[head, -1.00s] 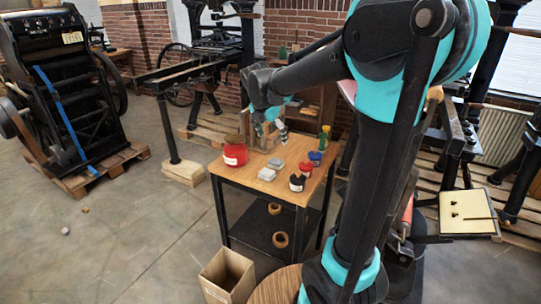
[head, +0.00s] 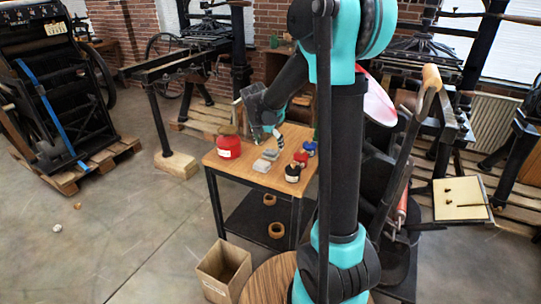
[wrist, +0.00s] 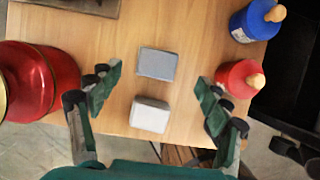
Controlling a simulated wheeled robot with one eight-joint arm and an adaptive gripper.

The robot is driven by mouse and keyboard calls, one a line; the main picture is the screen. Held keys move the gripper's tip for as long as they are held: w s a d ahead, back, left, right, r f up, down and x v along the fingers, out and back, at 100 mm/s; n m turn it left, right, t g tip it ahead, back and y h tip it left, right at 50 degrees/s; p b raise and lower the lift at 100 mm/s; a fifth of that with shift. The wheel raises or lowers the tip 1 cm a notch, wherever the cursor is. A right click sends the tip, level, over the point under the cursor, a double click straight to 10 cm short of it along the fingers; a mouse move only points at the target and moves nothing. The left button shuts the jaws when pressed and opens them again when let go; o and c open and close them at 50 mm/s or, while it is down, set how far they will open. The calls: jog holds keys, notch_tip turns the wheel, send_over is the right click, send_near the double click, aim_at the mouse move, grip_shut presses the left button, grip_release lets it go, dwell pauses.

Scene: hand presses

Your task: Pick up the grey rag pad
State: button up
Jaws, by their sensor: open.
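Two small pads lie on the wooden table top (wrist: 125,20). The grey rag pad (wrist: 158,64) is the darker, farther one, flat and rectangular; it also shows in the head view (head: 271,154). A paler, thicker pad (wrist: 150,114) lies just nearer, seen in the head view (head: 261,166) too. My gripper (wrist: 158,90) is open and empty, its green-padded fingers to the left and right of the pads in the wrist view. In the head view my gripper (head: 267,137) hangs above the table, pointing down, apart from the pads.
A large red can (wrist: 38,82) stands left of the pads. A blue pot (wrist: 250,24) and a small red pot (wrist: 238,78) stand to the right, the red one close to my right finger. A black pot (head: 292,173) stands near the table's front edge. A cardboard box (head: 223,270) is on the floor.

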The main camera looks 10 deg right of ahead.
aim_at(270, 152)
jog(key=shift+x, duration=2.65)
jog(key=shift+a, duration=0.2)
jog(key=shift+c, duration=0.2)
jog(key=c, duration=1.1)
jog(key=shift+c, duration=0.2)
jog(key=shift+r, duration=0.1)
notch_tip(270, 152, up, 20)
